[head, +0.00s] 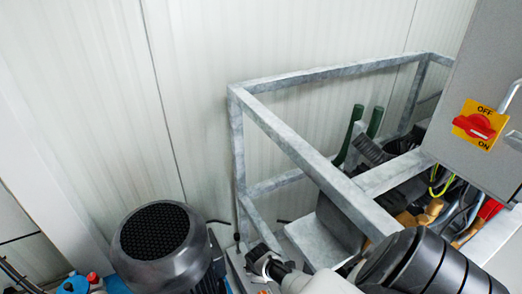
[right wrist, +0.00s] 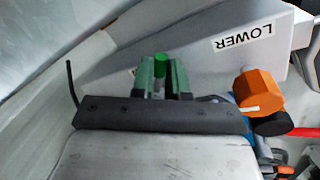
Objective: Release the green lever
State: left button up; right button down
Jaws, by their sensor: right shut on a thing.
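In the right wrist view, my right gripper (right wrist: 162,78) has two dark green fingers rising from a black bar. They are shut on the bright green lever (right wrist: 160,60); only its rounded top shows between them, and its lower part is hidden. In the head view, two dark green upright bars (head: 350,136) stand inside the metal frame; I cannot tell whether they are levers or my fingers. My left gripper is not in view.
A grey metal frame (head: 298,146) surrounds the machinery. A grey cabinet with a red OFF/ON switch (head: 474,126) stands at the right, a black motor (head: 157,236) at the lower left. In the right wrist view, an orange knob (right wrist: 259,91) and a LOWER label (right wrist: 243,38) lie to the right.

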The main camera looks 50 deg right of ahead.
jog(key=shift+s, duration=0.1)
dwell(0.4)
jog(key=c, duration=1.1)
grip_release()
jog(key=r+p, duration=0.1)
jog(key=r, duration=0.2)
jog(key=s+a+r+p, duration=0.1)
jog(key=r+p, duration=0.1)
jog(key=r, duration=0.2)
jog(key=r+p, duration=0.1)
jog(key=r, duration=0.2)
jog(key=shift+s+a+r+p, duration=0.15)
jog(key=shift+a+r+p, duration=0.15)
jog(key=shift+p, duration=0.1)
jog(key=shift+a, duration=0.1)
